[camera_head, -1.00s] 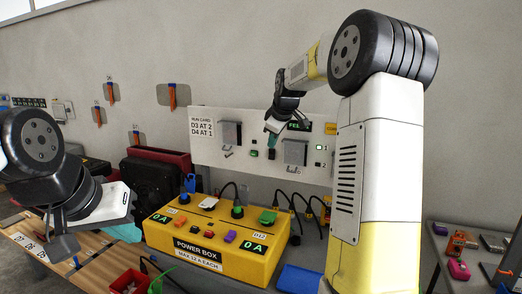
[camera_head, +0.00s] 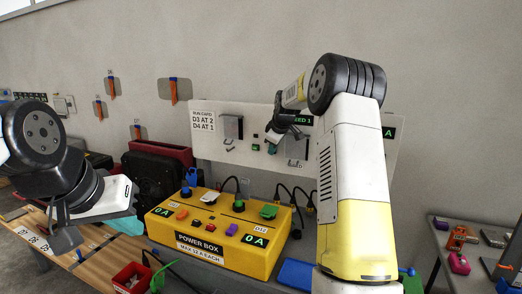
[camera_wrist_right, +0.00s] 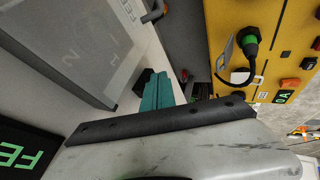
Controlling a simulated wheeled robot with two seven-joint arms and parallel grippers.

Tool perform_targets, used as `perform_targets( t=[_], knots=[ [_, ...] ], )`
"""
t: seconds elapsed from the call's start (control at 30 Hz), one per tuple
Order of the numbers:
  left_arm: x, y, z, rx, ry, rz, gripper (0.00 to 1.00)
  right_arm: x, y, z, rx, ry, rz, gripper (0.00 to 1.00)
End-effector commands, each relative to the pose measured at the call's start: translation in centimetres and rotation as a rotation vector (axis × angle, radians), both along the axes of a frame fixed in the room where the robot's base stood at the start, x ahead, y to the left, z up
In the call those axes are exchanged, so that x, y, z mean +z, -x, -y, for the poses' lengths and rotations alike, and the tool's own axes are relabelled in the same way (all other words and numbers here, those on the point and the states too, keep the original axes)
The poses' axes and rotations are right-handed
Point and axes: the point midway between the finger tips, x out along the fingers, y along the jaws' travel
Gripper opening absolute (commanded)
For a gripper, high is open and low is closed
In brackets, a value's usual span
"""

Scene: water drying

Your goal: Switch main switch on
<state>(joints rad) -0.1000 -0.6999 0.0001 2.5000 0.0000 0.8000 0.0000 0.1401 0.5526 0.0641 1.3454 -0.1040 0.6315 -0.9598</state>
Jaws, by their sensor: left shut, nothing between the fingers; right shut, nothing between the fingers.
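The pale panel (camera_head: 160,117) stands behind the yellow power box (camera_head: 180,238). It carries a run card, two grey lever-like units, a green button (camera_head: 255,147) and a dark part just above it. I cannot tell which part is the main switch. My right gripper (camera_head: 272,148) is shut and empty, its teal tips pointing down in front of the panel, just right of the green button; touching or apart is unclear. In the right wrist view its teal fingers (camera_wrist_right: 155,92) are together beside a small dark block. My left gripper (camera_head: 66,239) is shut and empty over the wooden table.
The power box has several coloured plugs and switches and two displays reading 0 A. Black cables run behind it. A red bin (camera_head: 130,278) stands at the front left, a blue tray (camera_head: 296,273) at the right. A side table (camera_head: 440,232) holds small parts.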

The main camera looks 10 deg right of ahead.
Motion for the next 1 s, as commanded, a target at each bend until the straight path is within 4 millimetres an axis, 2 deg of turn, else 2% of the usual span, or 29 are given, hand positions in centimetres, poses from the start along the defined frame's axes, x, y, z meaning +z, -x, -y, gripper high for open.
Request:
perform_targets(
  t=[0.57, 1.0],
  knots=[
    [0.0, 0.0, 0.0, 0.000, 0.000, 0.000, 0.00, -0.3, -0.4, 0.3, 0.000, 0.001, 0.001, 0.00],
    [0.0, 0.0, 0.0, 0.000, 0.000, 0.000, 0.00, 1.6, -0.5, 0.4, -0.002, 0.002, 0.007, 0.00]
  ],
)
